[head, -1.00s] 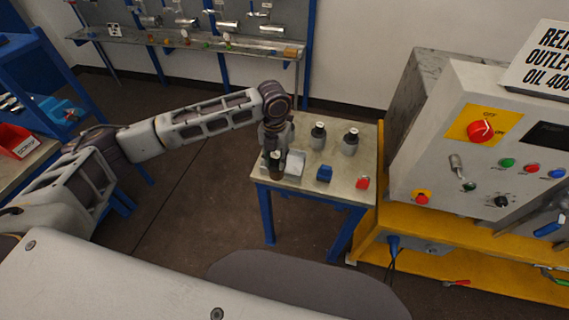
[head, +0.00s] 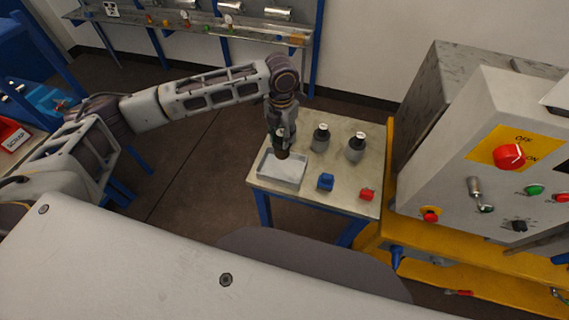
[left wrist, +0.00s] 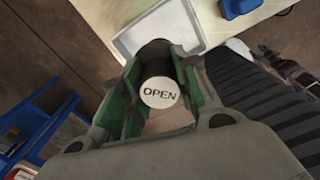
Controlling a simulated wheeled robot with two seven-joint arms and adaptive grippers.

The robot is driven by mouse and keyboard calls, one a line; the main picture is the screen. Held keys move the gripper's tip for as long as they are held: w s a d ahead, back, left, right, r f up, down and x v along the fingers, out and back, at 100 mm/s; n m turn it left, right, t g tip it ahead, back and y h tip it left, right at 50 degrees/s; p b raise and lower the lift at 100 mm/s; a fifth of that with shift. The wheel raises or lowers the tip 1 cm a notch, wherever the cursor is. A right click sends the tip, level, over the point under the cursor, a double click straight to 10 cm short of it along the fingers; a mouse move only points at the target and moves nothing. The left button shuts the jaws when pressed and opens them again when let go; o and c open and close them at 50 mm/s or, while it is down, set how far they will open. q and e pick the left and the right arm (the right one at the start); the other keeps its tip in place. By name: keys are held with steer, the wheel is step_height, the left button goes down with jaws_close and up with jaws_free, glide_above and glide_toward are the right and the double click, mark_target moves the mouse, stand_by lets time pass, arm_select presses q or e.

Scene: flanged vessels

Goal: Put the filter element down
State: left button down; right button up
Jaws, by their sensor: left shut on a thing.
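The filter element is a dark brown cylinder (head: 282,154); only its lower end shows below my left gripper (head: 281,135) in the head view. In the left wrist view its round white end marked "OPEN" (left wrist: 159,93) faces the camera, between the green-sided fingers of the left gripper (left wrist: 156,88), which is shut on it. A shallow pale grey tray (head: 265,175) stands on the small table, and the element is at the tray's back edge in the head view. The tray also shows in the left wrist view (left wrist: 129,42). I cannot tell whether the element touches it. My right gripper is not in view.
A blue block (head: 325,181) and a red one (head: 366,195) lie near the table's front edge. A yellow-framed control machine (head: 480,160) stands close on the right. The tabletop (head: 335,165) between has some free room.

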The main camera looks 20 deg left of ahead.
mark_target(282, 155)
arm_select(q)
steer(key=shift+r, duration=0.1)
step_height(282, 155, down, 6)
steer(key=shift+r+p, duration=0.15)
steer(key=shift+p, duration=0.25)
steer(key=shift+f, duration=0.3)
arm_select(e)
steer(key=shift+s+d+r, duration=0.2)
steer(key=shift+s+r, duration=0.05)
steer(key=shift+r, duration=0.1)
arm_select(q)
steer(key=shift+f, duration=1.9)
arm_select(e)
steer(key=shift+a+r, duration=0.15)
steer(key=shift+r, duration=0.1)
arm_select(q)
steer(key=shift+f, duration=0.1)
